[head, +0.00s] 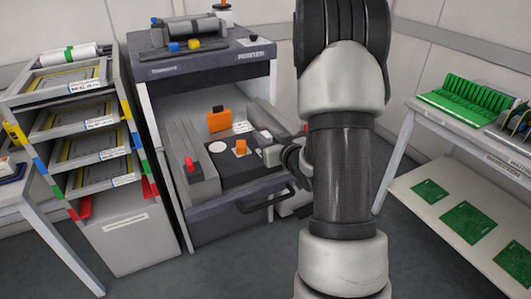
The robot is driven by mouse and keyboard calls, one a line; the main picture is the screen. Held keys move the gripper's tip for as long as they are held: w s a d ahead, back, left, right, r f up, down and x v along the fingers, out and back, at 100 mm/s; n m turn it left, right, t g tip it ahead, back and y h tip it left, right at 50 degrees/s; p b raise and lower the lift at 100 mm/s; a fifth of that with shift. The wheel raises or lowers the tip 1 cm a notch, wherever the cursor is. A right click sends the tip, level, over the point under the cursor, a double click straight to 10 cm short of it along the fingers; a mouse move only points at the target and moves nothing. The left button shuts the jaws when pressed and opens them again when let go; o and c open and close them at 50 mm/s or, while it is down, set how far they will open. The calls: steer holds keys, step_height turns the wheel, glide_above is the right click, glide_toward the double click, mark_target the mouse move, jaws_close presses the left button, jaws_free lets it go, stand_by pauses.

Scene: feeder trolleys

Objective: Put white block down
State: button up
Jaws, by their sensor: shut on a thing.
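The white block (272,155) shows as a small pale grey-white piece at the right side of the open printer drawer (212,222). My gripper (284,157) is at its right, shut on it, low over the drawer's right side. My arm hides most of the gripper and what lies behind it. I cannot tell whether the block touches the drawer's surface. A dark plate (228,166) with a small orange piece (241,147) on a pale base lies in the drawer, left of the block.
A larger orange block (219,120) stands at the drawer's back. A grey rail (196,182) with a red knob runs along its left. A shelf trolley (85,125) stands at left. A table with green boards (467,100) is at right.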

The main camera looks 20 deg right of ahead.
steer(key=shift+f+b, duration=0.55)
steer(key=shift+f, duration=1.5)
steer(key=shift+f, duration=0.1)
steer(key=shift+f+b, duration=0.15)
steer(key=shift+b, duration=0.15)
steer(key=o, duration=1)
steer(key=shift+o, duration=0.2)
steer(key=shift+r+p, duration=0.35)
steer(key=shift+p, duration=0.05)
steer(key=s+r+p, duration=0.1)
steer(key=s+r, duration=0.1)
steer(key=s, duration=1)
steer(key=shift+d, duration=0.25)
steer(key=shift+w+r, duration=0.1)
